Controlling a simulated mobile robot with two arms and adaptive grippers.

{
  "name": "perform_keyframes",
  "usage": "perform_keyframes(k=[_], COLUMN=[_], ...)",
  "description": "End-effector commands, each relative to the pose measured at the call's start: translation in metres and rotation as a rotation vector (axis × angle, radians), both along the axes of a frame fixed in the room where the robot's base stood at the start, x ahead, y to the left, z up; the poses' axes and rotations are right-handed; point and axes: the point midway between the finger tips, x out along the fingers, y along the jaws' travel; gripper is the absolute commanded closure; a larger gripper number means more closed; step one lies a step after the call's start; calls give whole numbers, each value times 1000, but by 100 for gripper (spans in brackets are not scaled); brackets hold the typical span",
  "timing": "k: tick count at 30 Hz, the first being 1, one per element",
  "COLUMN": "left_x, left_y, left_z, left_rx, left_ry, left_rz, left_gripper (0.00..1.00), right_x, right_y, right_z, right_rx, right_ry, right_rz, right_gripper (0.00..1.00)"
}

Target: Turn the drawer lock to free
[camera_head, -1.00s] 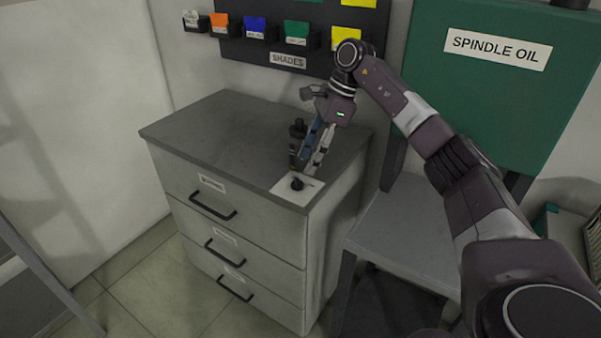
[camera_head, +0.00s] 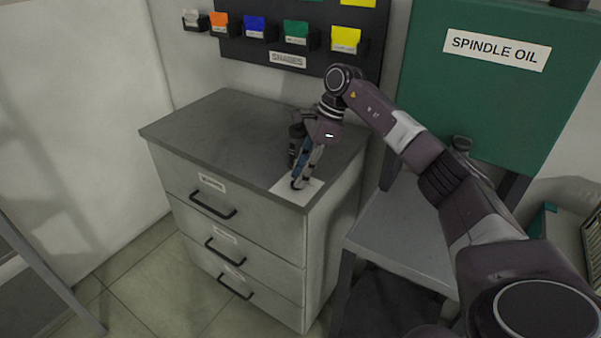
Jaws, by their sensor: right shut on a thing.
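A grey drawer cabinet (camera_head: 250,225) stands against the wall, with its drawers shut. A white plate (camera_head: 284,189) lies on the front right corner of its top. The small black lock knob (camera_head: 295,185) sits on this plate, mostly hidden by my fingers. My right gripper (camera_head: 299,183) reaches down from the upper right and is shut on the knob. Which way the knob points cannot be told. My left gripper is not in view.
A grey stand (camera_head: 400,235) with a green tank labelled SPINDLE OIL (camera_head: 480,95) is at the right. The left part of the cabinet top is clear.

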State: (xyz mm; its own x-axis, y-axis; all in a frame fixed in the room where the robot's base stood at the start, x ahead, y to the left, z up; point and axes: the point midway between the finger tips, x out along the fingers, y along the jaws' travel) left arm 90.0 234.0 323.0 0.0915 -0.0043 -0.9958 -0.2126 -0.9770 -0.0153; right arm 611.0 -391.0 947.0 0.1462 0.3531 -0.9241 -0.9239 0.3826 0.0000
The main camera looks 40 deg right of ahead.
Motion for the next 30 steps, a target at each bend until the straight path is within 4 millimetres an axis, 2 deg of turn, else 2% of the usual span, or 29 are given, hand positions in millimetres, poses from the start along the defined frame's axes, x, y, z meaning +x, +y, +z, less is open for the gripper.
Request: perform_keyframes(k=[2, 14, 30], left_x=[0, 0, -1], left_y=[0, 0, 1], left_z=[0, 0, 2], left_rx=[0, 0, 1], left_ry=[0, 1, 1], left_rz=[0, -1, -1], left_gripper=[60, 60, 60], right_x=[0, -1, -4], right_y=[0, 0, 4], right_z=[0, 0, 1], right_rx=[0, -1, 0], right_ry=[0, 0, -3], right_rz=[0, -82, -541], right_gripper=[100, 100, 100])
